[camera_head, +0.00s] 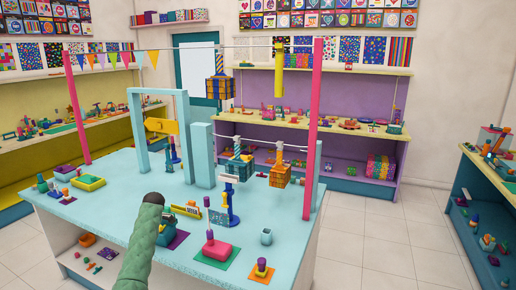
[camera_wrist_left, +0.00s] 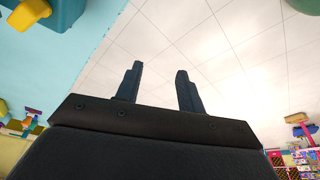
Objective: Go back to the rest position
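My left gripper (camera_wrist_left: 160,72) shows in the left wrist view. Its two dark fingers stand apart with nothing between them, so it is open and empty. Pale tiles fill the view behind the fingers, and a light blue surface (camera_wrist_left: 50,75) lies to their left. Neither gripper can be made out in the head view. A green textured shape (camera_head: 147,240) rises from the bottom edge there, in front of the table; I cannot tell whether it is part of my arm. My right gripper is not in view.
A yellow and blue thing (camera_wrist_left: 35,12) is near the left gripper's upper left. Shelves line the walls. Tiled floor (camera_head: 390,235) on the right is clear.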

